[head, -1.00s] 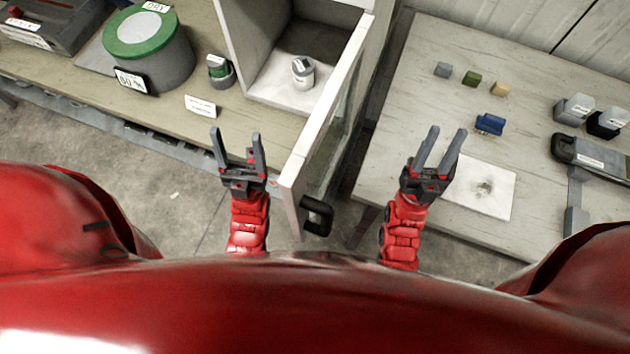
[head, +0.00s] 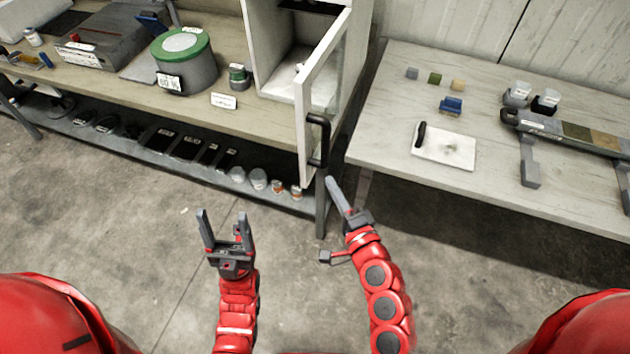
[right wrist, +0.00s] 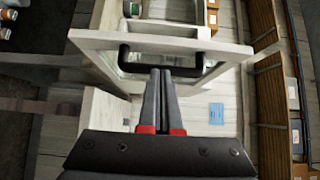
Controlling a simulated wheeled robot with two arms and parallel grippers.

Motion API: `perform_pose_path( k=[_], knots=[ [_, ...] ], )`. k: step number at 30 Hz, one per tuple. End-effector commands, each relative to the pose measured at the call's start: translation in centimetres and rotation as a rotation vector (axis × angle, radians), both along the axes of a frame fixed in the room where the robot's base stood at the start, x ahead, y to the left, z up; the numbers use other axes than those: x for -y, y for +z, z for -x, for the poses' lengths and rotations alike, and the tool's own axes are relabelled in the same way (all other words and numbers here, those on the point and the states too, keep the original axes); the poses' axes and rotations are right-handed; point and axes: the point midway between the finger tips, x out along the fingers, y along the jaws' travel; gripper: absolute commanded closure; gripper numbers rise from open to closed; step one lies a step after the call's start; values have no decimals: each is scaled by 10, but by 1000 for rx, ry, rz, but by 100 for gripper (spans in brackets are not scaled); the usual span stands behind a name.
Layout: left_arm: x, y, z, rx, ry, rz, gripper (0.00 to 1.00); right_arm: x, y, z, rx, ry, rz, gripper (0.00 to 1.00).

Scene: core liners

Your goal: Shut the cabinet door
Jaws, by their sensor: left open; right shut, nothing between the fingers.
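The white cabinet (head: 262,40) stands on the left bench. Its white-framed glass door (head: 305,105) is swung open toward me, with a black bar handle (head: 326,140) on its right-hand face. My right gripper (head: 335,185) is shut and empty, just below and right of the handle in the head view. In the right wrist view, its closed fingertips (right wrist: 161,72) overlap the middle of the black handle (right wrist: 125,60) in front of the door frame (right wrist: 200,45); contact cannot be told. My left gripper (head: 223,218) is open and empty over the floor, left of the door.
The left bench (head: 130,95) holds a green-topped grey drum (head: 187,72), a small green-lidded jar (head: 238,77) and a label card. The right table (head: 390,110) carries small blocks, a blue item (head: 451,106) and a white plate (head: 455,155). Open floor lies in front.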

Motion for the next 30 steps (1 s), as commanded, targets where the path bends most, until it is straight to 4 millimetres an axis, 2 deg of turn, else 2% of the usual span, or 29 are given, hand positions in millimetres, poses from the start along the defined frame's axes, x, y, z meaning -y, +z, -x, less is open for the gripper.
perform_pose_path(
  k=[5,15,18,24,30],
  knots=[
    [0,11,0,0,0,0,31,-10,4,-13,-4,12,-5,100],
    [0,38,0,0,0,0,31,-33,5,-66,0,9,-1,100],
    [0,41,0,0,0,0,31,-40,2,-77,-3,11,-1,100],
    [0,44,0,0,0,0,31,-43,2,-89,1,6,-2,100],
    [0,44,0,0,0,0,31,-44,1,-89,0,5,-1,100]
  ],
)
